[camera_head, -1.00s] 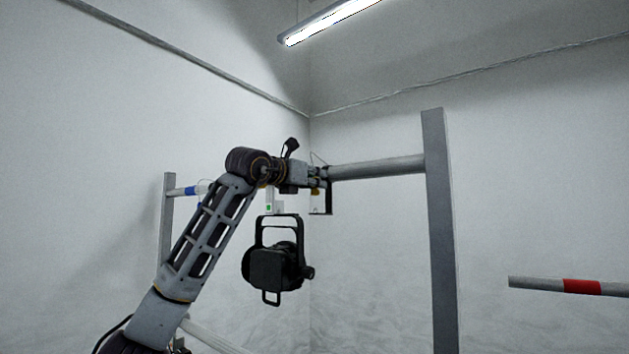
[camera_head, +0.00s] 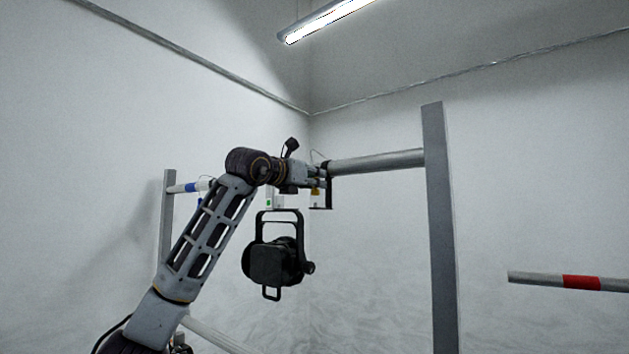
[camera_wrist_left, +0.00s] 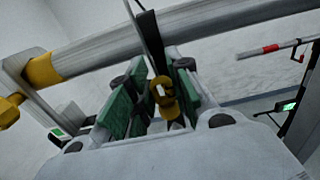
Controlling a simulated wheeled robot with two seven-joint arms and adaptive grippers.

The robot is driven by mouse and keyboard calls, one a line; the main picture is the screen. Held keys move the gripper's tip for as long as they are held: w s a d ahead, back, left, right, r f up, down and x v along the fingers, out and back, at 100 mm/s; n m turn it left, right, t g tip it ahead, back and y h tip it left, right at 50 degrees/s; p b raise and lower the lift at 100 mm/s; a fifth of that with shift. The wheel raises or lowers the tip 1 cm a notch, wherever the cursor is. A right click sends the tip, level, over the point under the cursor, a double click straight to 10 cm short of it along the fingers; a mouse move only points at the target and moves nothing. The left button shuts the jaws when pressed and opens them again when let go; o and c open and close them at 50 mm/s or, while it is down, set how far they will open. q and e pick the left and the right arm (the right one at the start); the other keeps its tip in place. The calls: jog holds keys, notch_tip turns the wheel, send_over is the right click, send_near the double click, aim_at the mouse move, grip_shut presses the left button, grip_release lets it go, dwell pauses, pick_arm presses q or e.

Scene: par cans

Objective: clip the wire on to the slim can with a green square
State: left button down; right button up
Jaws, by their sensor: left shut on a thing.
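A black can (camera_head: 275,263) with a yoke hangs below the pipe, left of centre in the head view. A small pale tag with a green square (camera_head: 268,203) shows just above its yoke. My left gripper (camera_head: 317,183) is up at the pipe's left end, above and right of the can. In the left wrist view my left gripper (camera_wrist_left: 158,98) is shut on a small yellow piece (camera_wrist_left: 164,92), seemingly the wire's clip. A dark strap or bracket (camera_wrist_left: 150,40) rises behind it past the pipe. A thin wire (camera_head: 318,155) loops above the gripper.
The grey pipe (camera_head: 380,160) runs to an upright post (camera_head: 439,230). A pipe with a red band (camera_head: 580,282) is at right; one with a blue band (camera_head: 190,187) is at left.

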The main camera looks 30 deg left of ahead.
pick_arm(q)
jog(key=shift+f, duration=0.15)
jog(key=shift+a, duration=0.25)
dwell(0.4)
jog(key=shift+w+a, duration=0.1)
jog(key=shift+a, duration=1.2)
jog(key=shift+a+p, duration=0.3)
jog(key=shift+a, duration=0.05)
jog(key=shift+w+a+f+p, duration=0.15)
jog(key=shift+a+p, duration=0.15)
jog(key=shift+a, duration=0.8)
jog(key=shift+a, duration=0.35)
jog(key=shift+w+a+p, duration=0.1)
jog(key=shift+a+p, duration=0.2)
jog(key=shift+a, duration=0.5)
